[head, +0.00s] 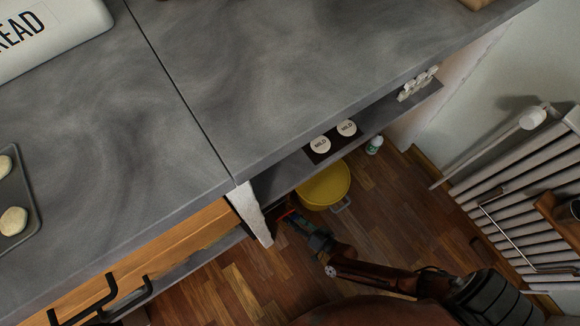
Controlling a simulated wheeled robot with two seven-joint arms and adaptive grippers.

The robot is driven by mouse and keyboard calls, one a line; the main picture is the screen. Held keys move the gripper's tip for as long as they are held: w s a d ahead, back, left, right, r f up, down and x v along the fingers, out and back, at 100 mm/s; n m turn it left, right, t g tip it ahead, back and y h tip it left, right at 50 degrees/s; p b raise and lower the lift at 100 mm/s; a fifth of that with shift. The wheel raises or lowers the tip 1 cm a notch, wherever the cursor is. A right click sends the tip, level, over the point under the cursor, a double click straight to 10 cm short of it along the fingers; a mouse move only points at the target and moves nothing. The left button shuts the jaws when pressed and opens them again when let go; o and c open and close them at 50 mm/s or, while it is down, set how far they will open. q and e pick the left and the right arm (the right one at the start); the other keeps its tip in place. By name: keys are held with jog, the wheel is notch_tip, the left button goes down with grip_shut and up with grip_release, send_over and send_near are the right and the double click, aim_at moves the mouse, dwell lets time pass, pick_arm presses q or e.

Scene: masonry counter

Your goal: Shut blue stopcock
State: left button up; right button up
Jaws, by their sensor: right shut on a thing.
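My right arm comes in from the lower right. My right gripper (292,217) is low beside the counter's pale leg, just below the yellow pot. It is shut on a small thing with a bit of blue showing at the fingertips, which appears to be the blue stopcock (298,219). A small red patch shows next to it. The fingers and the counter edge hide most of the stopcock, so its turn angle cannot be told. My left gripper is not in view.
The grey counter (290,70) overhangs this spot, with its pale leg (252,212) close by. A yellow pot (325,184) and a small green-white bottle (374,145) stand near the lower shelf. A white radiator (525,195) is at right. Wooden floor lies open between.

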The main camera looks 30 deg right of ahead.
jog(key=shift+s+f+m+t+y, duration=0.1)
jog(key=shift+m+t+y, duration=0.3)
jog(key=shift+m, duration=0.5)
jog(key=shift+m+y, duration=0.7)
jog(key=shift+m, duration=0.6)
jog(key=shift+t, duration=0.3)
jog(key=o, duration=1.2)
jog(key=shift+c, duration=0.2)
jog(key=v, duration=1.2)
